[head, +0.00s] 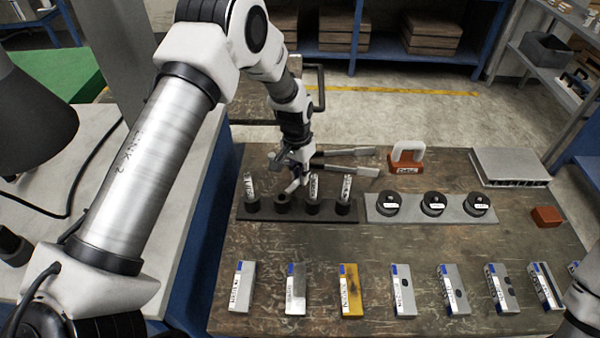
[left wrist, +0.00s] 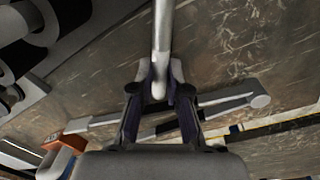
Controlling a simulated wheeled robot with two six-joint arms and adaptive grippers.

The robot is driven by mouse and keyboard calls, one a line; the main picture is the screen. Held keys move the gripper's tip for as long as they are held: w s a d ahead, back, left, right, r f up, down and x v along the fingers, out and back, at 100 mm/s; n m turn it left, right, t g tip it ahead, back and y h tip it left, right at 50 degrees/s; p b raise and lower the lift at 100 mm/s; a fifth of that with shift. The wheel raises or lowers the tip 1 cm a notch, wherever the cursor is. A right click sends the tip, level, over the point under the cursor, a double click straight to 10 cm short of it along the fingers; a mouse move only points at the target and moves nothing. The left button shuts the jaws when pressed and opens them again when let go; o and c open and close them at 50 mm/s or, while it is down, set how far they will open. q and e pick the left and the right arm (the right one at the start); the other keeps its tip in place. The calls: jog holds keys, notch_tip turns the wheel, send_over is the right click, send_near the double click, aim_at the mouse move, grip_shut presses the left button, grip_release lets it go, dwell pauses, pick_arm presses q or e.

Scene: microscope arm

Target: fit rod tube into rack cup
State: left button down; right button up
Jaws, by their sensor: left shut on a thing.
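A dark rack (head: 300,216) with a row of black cups stands on the brown table. Labelled tubes stand in its first (head: 249,187), third (head: 313,187) and fourth (head: 346,187) cups. The second cup (head: 282,205) looks empty. My left gripper (head: 297,172) is shut on a grey rod tube (head: 292,186), tilted, close above the rack near the second cup. The left wrist view shows the rod tube (left wrist: 162,45) between the two fingers (left wrist: 160,90). I cannot tell from these frames whether its lower end touches the cup. My right gripper is out of view.
A grey rack (head: 415,216) with round black pieces stands just right. Behind are a two-pronged metal tool (head: 345,160) and a red block with a white handle (head: 407,165). Several small labelled blocks, one yellow (head: 350,290), line the front. A grey slab (head: 510,168) lies back right.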

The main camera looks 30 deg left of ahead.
pick_arm(q)
jog(key=shift+f, duration=0.2)
jog(key=c, duration=1.2)
grip_release()
jog(key=shift+o, duration=0.2)
jog(key=r+b, duration=0.1)
jog(key=r, duration=0.2)
jog(key=r+b, duration=0.1)
jog(key=r, duration=0.3)
jog(key=shift+w+a+b, duration=0.1)
jog(key=shift+w+b, duration=0.1)
jog(key=shift+b, duration=0.1)
jog(key=shift+r, duration=0.5)
